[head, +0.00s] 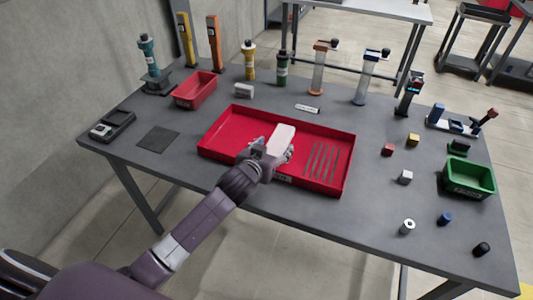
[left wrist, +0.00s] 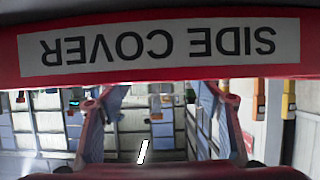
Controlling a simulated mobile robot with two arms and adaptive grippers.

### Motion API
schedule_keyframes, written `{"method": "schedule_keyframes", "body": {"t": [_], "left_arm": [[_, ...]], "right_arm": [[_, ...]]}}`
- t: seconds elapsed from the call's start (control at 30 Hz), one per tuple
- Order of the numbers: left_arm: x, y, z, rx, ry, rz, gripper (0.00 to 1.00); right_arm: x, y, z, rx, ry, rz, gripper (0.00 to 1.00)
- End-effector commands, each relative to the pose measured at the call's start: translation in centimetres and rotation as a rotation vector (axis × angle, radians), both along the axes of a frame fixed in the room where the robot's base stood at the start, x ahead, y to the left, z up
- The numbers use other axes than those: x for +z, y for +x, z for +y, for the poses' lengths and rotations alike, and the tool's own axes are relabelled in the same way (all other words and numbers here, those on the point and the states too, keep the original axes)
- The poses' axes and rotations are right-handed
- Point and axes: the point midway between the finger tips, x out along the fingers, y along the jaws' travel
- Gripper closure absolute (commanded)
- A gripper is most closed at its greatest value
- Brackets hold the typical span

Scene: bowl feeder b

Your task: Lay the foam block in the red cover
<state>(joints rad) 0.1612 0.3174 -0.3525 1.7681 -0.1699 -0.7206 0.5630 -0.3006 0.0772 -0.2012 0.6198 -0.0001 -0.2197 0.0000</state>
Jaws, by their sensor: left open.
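The red cover (head: 218,125) is a wide, shallow red tray in the middle of the table. Its label, SIDE COVER (left wrist: 160,46), fills the top of the left wrist view, upside down and very close. The pale foam block (head: 281,137) shows over the tray's middle in the head view, right at my left gripper (head: 274,150). My left gripper is open, its fingers spread on either side of the block's near end. The gripper hides that end, and I cannot tell whether the block touches the tray floor. My right gripper is not in view.
A smaller red bin (head: 195,90) stands behind left and a green bin (head: 468,179) at the right. Small blocks and cylinders dot the right side. Tall instruments line the back. A dark mat (head: 158,139) lies left.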

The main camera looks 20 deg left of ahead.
Motion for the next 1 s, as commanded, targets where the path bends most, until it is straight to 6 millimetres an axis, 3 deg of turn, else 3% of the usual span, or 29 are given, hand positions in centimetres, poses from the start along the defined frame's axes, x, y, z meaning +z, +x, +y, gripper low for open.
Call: {"method": "schedule_keyframes", "body": {"t": [0.2, 0.43, 1.0], "left_arm": [[1.5, -3.8, 0.1, -0.001, -0.001, 0.0, 0.4], [2.6, -6.4, 0.2, 0.0, 0.0, 0.001, 0.4], [3.0, -7.1, 0.3, 0.001, 0.0, 0.0, 0.4]], "right_arm": [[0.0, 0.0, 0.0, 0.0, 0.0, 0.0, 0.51], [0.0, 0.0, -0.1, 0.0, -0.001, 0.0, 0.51], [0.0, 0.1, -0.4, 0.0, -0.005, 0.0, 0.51]]}}
